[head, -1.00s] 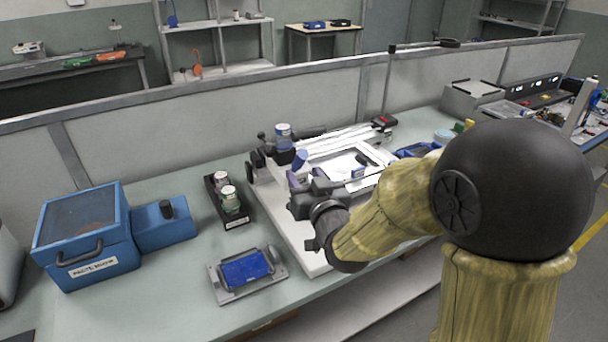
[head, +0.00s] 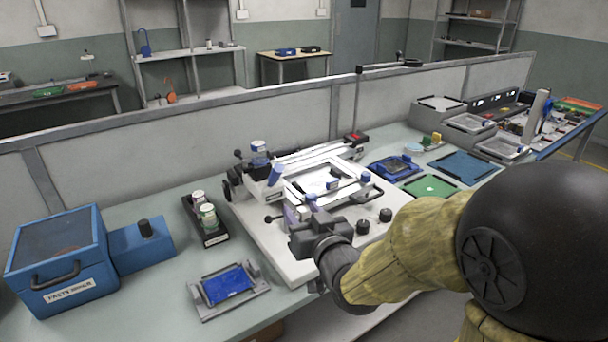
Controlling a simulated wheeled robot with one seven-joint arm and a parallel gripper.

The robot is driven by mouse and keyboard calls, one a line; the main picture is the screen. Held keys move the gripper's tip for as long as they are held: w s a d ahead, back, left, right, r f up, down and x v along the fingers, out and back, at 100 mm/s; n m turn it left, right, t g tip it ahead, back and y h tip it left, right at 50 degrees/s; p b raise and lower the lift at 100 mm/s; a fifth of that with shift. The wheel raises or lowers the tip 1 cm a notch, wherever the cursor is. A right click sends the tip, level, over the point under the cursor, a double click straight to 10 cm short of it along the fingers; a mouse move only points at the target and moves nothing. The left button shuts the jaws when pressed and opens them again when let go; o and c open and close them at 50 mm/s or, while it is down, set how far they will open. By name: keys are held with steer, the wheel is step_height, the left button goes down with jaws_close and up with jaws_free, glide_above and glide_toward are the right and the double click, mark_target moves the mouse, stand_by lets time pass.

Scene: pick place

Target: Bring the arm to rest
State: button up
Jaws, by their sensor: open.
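My gripper (head: 298,222) is at the end of my arm, over the near part of the white printing machine (head: 270,235). The arm reaches in from the lower right of the head view. The jaws are open, pointing away from me; their tips are small and partly lost against the machine's dark and blue fittings. I see nothing held between them. Whether the gripper touches the machine I cannot tell.
A blue oven box (head: 62,254) stands at the left. A black tray (head: 207,236) holds two jars. A grey fixture (head: 203,311) carries a blue board (head: 227,283). A green mat (head: 430,186) and a blue mat (head: 466,167) lie right of the machine. A low partition (head: 240,122) runs behind.

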steer(key=s+d+f+m+g+h, duration=0.1)
steer(key=s+d+f+g+h, duration=0.3)
steer(key=d+f, duration=0.3)
steer(key=s+d+f+m+g+h, duration=0.25)
steer(key=s+d+f+g, duration=0.2)
steer(key=d+f, duration=0.25)
steer(key=s+d+f+g, duration=0.25)
steer(key=s+g, duration=0.25)
steer(key=s, duration=0.3)
steer(key=w+p+v, duration=0.2)
steer(key=p+v, duration=0.8)
steer(key=w+a+r+p+v, duration=0.1)
steer(key=w+p+v, duration=0.1)
steer(key=p+v, duration=0.8)
steer(key=shift+w+r+h+p, duration=0.45)
steer(key=shift+w+p, duration=0.05)
steer(key=shift+p, duration=0.3)
steer(key=shift+d, duration=0.1)
steer(key=shift+c, duration=0.5)
